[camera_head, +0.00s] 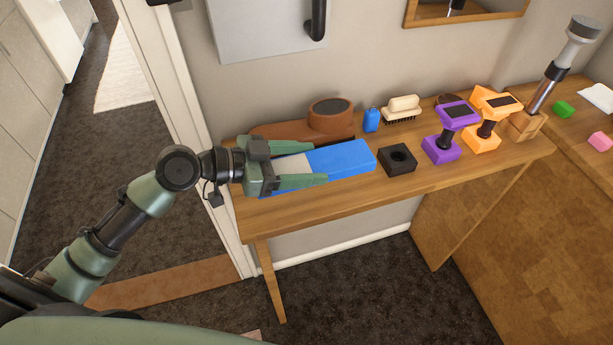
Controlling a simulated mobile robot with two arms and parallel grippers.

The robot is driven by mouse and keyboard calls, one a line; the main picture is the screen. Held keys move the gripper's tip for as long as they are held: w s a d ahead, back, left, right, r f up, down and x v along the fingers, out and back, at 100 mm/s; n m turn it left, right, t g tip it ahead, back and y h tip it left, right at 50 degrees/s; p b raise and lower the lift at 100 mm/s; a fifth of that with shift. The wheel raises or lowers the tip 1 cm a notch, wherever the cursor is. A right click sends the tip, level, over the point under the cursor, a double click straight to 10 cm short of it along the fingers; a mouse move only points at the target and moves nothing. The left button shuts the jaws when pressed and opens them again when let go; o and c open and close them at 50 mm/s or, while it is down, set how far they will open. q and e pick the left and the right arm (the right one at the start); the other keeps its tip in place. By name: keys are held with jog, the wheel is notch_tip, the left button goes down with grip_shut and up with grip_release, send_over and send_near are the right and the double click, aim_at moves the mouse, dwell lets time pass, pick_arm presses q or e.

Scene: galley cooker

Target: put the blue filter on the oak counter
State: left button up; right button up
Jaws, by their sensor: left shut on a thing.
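The blue filter (345,158) is a long flat blue block with a pale grey patch near the gripper. My left gripper (317,163) is shut on it, one finger along each long side, and covers part of its left end. The filter is over the left part of the oak counter (345,207), a narrow wooden top against the wall. I cannot tell whether the filter touches the top or is just above it. My right gripper is not in view.
Behind the filter is a brown piece with a round dark top (331,116). A blue bottle (371,120), a brush (402,110), a black block (397,160), a purple stand (441,150) and orange stands (481,139) occupy the counter. Its front-left strip is clear.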

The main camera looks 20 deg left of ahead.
pick_arm(q)
jog(key=shift+f, duration=2.35)
jog(key=shift+f, duration=0.15)
jog(key=o, duration=1.4)
jog(key=shift+o, duration=0.2)
